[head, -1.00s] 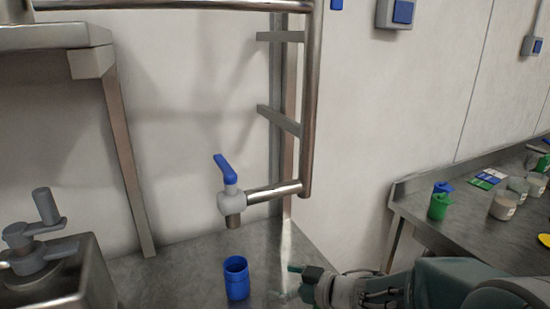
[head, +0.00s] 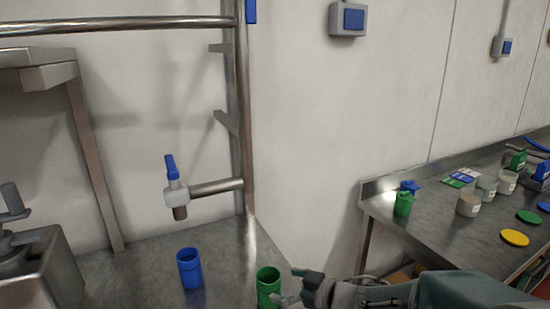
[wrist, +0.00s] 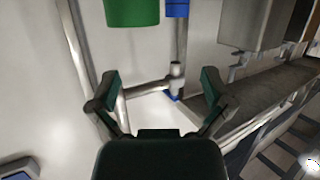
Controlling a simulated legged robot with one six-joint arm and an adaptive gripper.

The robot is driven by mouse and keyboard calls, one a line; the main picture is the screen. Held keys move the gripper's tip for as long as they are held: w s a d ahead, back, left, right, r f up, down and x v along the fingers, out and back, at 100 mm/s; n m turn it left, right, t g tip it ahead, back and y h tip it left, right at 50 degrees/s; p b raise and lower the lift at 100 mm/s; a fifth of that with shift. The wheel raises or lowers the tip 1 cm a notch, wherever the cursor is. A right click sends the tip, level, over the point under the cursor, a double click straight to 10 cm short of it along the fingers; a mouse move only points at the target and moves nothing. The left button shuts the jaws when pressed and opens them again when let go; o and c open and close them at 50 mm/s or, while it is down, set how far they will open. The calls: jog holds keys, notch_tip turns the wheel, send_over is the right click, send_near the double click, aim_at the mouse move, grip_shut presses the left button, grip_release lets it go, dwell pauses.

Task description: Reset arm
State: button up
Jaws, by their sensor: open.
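My gripper (wrist: 160,92) is open and empty, its two dark green fingers spread wide in the wrist view. In the head view my gripper (head: 288,285) is at the bottom centre, just right of a green cup (head: 268,288), and apart from or barely beside it; the exact gap cannot be told. The green cup (wrist: 131,10) shows at the top edge of the wrist view, outside the fingers. A blue cup (head: 190,268) stands on the metal table left of the green one, below a tap with a blue handle (head: 171,167). The blue cup (wrist: 177,8) also shows in the wrist view.
A steel pipe frame (head: 243,120) rises behind the cups. A grey machine (head: 35,270) stands at the left. On the right, a metal bench (head: 445,225) holds a green jar (head: 403,204), tubs (head: 468,204) and a yellow lid (head: 514,237).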

jog(key=s+d+r+m+t+h, duration=0.1)
jog(key=d+r+m+t+h, duration=0.2)
jog(key=d+h, duration=0.35)
jog(key=s+d+r+m+t+h, duration=0.1)
jog(key=d+r+m+h, duration=0.35)
jog(key=d+h, duration=0.2)
jog(key=s+f+m+g, duration=0.1)
jog(key=s+m+g, duration=0.1)
jog(key=s, duration=0.6)
jog(key=s+a+f+m+g+y, duration=0.1)
jog(key=s+f+g, duration=0.1)
jog(key=s+g, duration=0.3)
jog(key=s, duration=0.4)
jog(key=shift+s+m, duration=0.25)
jog(key=shift+m, duration=0.1)
jog(key=shift+a, duration=0.25)
